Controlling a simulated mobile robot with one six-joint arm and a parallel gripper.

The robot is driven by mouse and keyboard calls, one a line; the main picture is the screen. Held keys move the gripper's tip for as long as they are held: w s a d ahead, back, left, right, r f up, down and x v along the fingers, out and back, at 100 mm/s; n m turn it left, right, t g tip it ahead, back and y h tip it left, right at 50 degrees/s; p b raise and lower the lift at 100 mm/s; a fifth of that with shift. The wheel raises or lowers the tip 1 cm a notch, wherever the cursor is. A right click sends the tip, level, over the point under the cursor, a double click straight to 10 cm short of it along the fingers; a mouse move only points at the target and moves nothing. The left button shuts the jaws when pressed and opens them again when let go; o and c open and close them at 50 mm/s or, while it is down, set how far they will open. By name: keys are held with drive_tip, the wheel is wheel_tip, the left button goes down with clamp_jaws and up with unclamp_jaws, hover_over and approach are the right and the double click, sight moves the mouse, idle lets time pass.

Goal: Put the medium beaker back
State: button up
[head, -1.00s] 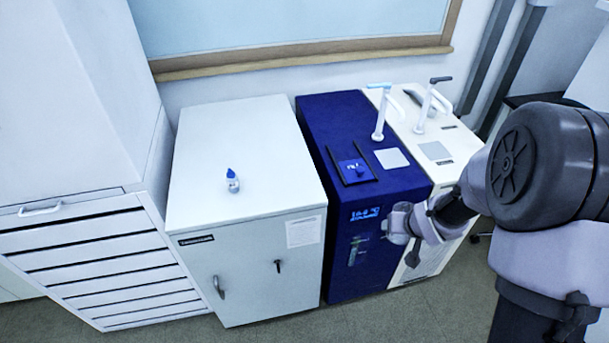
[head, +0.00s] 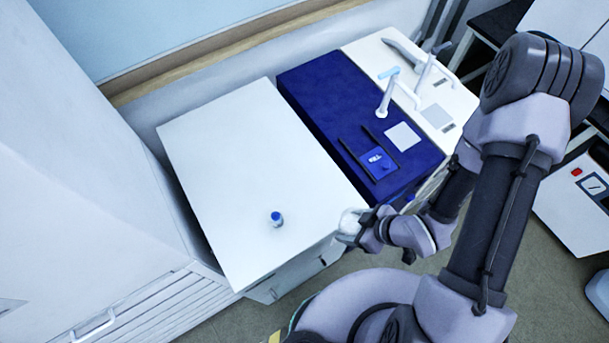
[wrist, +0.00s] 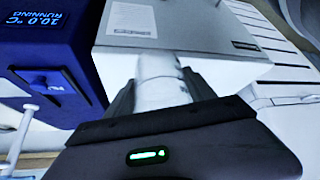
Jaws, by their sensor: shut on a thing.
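My gripper (head: 364,228) is shut on a clear glass beaker (head: 350,222) at the front right corner of the white cabinet (head: 235,150). In the wrist view the beaker (wrist: 160,82) sits between the two dark fingers, in front of the cabinet's front face. Its lower part is hidden behind the gripper body. I cannot tell whether the beaker is over the cabinet top or just in front of its edge.
A blue unit (head: 320,90) with a small blue pad and a white unit (head: 390,60) with taps stand to the right. A drawer cabinet (head: 165,315) is at the left.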

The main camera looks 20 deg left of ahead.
sight(344, 217)
drive_tip(key=shift+a, duration=0.35)
drive_tip(key=w+a+b, duration=0.1)
drive_tip(key=b, duration=0.1)
drive_tip(key=w+a+f+b, duration=0.1)
drive_tip(key=b, duration=0.1)
drive_tip(key=shift+a+b, duration=0.15)
drive_tip(key=shift+b, duration=0.25)
drive_tip(key=w+a+b, duration=0.1)
drive_tip(key=b, duration=0.2)
drive_tip(key=shift+a, duration=0.15)
drive_tip(key=w+a, duration=0.4)
drive_tip(key=a, duration=0.1)
drive_tip(key=w+a, duration=0.2)
drive_tip(key=a, duration=0.1)
drive_tip(key=shift+f+p, duration=0.1)
drive_tip(key=shift+p, duration=0.2)
drive_tip(key=shift+w+a+f+b, duration=0.15)
drive_tip(key=shift+f+b, duration=0.3)
drive_tip(key=shift+f, duration=0.45)
drive_tip(key=shift+w+a+f+b, duration=0.15)
drive_tip(key=shift+f+b, duration=0.25)
drive_tip(key=shift+f, duration=0.5)
drive_tip(key=shift+s, duration=0.15)
drive_tip(key=shift+f, duration=0.15)
drive_tip(key=o, duration=1.8)
drive_tip(key=shift+o, duration=0.2)
